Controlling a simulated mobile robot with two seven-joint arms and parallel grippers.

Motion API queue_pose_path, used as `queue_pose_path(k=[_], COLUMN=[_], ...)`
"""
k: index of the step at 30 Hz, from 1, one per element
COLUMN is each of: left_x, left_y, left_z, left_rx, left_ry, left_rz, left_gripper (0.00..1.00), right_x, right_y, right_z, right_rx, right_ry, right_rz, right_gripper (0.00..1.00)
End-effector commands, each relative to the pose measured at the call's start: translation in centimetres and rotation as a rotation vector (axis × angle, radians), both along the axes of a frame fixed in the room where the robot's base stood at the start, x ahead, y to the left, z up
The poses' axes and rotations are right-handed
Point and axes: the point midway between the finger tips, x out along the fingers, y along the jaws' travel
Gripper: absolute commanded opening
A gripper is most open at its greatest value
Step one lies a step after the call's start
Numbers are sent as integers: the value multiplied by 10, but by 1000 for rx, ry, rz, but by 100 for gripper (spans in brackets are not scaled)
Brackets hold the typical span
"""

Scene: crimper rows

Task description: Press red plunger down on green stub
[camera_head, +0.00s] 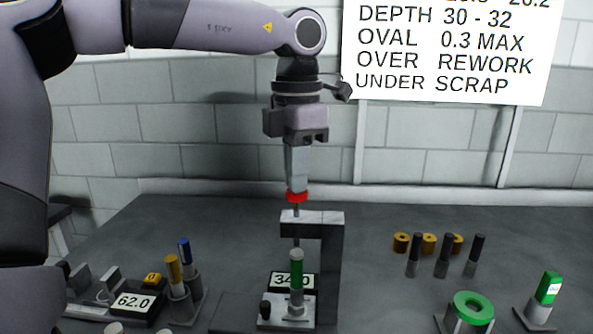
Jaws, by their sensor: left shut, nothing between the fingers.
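The red plunger (297,197) is a red cap on a thin dark rod that runs down through the top arm of a grey press frame (331,228). Under it the green stub (296,273) stands upright on the press base, with a grey top end close below the rod. My left gripper (297,188) points straight down, shut and empty, with its tips at the red cap. They look in contact, but any small gap is hidden. My right gripper is not in view.
A display reading 34.0 (281,280) sits behind the stub. At left are a 62.0 gauge (135,304) and a holder with yellow (173,268) and blue markers (185,251). At right stand dark pins (445,250), a green ring (473,304) and a green-topped block (548,288).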

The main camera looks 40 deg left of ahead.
Motion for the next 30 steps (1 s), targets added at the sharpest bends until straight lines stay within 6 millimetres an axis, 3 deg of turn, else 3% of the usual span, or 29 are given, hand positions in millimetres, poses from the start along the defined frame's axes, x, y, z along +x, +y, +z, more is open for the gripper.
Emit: queue_pose_path(k=[3, 19, 30], left_x=[0, 0, 0], left_y=[0, 0, 0], left_z=[15, 57, 76], left_rx=[0, 1, 1], left_ry=[1, -1, -1], left_rz=[0, 0, 0], left_gripper=[0, 0, 0], right_x=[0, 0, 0], right_y=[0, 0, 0], right_z=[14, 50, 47], right_rx=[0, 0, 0], right_ry=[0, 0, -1], right_rz=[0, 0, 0], right_gripper=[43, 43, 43])
